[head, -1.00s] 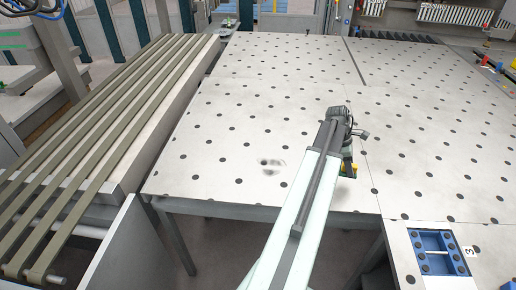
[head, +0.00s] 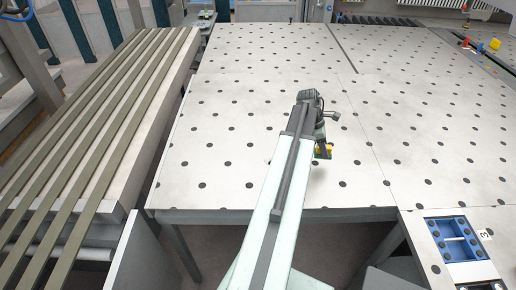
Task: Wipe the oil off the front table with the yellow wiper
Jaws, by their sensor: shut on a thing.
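The front table (head: 222,150) is a pale top with rows of dark round holes. My gripper (head: 323,146) is over its right middle part, just left of the seam, at the end of my arm. No oil smudge shows on the bare parts of the table. The strip behind my arm is hidden.
A slatted rack (head: 95,130) stands along the table's left side, with a narrow gap. A blue fixture (head: 455,240) is set in the panel at the lower right. More hole-patterned tops (head: 430,150) continue right and behind. The table's left half is clear.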

